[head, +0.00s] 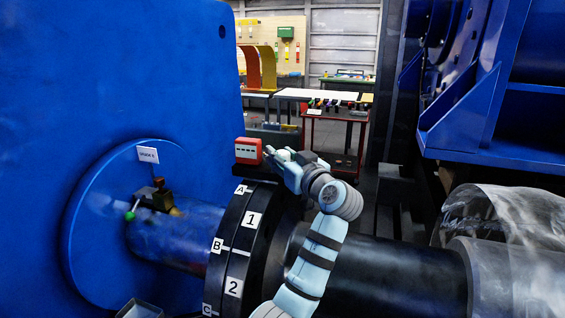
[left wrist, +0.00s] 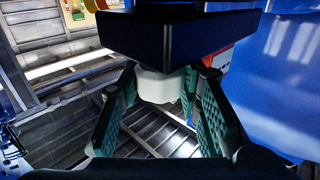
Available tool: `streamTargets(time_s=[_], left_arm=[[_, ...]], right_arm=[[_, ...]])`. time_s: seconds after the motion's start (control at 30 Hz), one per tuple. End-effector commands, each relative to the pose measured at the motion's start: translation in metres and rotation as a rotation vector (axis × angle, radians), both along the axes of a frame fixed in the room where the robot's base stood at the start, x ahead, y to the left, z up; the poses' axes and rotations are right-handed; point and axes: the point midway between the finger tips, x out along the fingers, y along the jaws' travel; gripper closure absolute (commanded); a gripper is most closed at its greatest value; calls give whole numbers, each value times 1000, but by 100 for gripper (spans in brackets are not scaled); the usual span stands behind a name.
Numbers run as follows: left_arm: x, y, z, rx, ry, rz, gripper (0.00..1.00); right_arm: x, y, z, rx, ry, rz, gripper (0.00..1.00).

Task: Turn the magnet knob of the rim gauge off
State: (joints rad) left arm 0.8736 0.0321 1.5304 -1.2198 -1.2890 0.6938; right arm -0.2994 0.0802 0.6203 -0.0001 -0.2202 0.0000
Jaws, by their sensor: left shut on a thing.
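A small gauge-like device (head: 155,195) with a dark block, a brass-coloured part and a green ball (head: 130,216) sits on the shaft left of the black coupling (head: 230,240). I cannot tell its knob's setting. My left gripper (head: 277,157) is beyond the coupling's top edge, apart from that device and beside a red box (head: 248,150). In the left wrist view my left gripper (left wrist: 160,95) has its green-padded fingers on either side of a pale cylindrical piece (left wrist: 155,88) under a black slab (left wrist: 180,38). I cannot tell whether this piece is the magnet knob. My right gripper is not in view.
A blue wall-like housing (head: 100,90) fills the left side. The coupling rim carries labels A, B, C, 1 and 2. A dark shaft (head: 390,270) runs right to a clear-wrapped part (head: 510,225). A red cart (head: 335,135) stands behind. Blue machinery (head: 500,110) blocks the upper right.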

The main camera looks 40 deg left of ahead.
Motion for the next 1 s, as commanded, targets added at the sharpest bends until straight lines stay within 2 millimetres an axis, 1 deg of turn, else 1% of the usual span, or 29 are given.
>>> streamTargets(time_s=[0.03,0.33,0.37,0.4,0.47,0.5,0.73,0.8,0.87,1.0], left_arm=[[0,0,-4,-6,7,3,97],[0,0,-3,-7,8,4,97],[0,0,-3,-7,8,4,66],[0,0,-3,-7,7,3,59],[0,0,-3,-6,7,3,50],[0,0,-3,-5,6,3,48],[0,0,-1,-4,4,3,48],[0,-3,-1,-4,3,1,48],[-3,-10,-2,-5,3,-1,48],[-15,-38,-3,-7,4,-3,48]], right_arm=[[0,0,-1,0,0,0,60],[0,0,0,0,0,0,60],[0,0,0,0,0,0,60],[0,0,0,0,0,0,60],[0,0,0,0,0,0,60],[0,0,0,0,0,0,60],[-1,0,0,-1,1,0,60],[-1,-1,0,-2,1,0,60],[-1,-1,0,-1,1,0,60],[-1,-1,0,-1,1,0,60]])
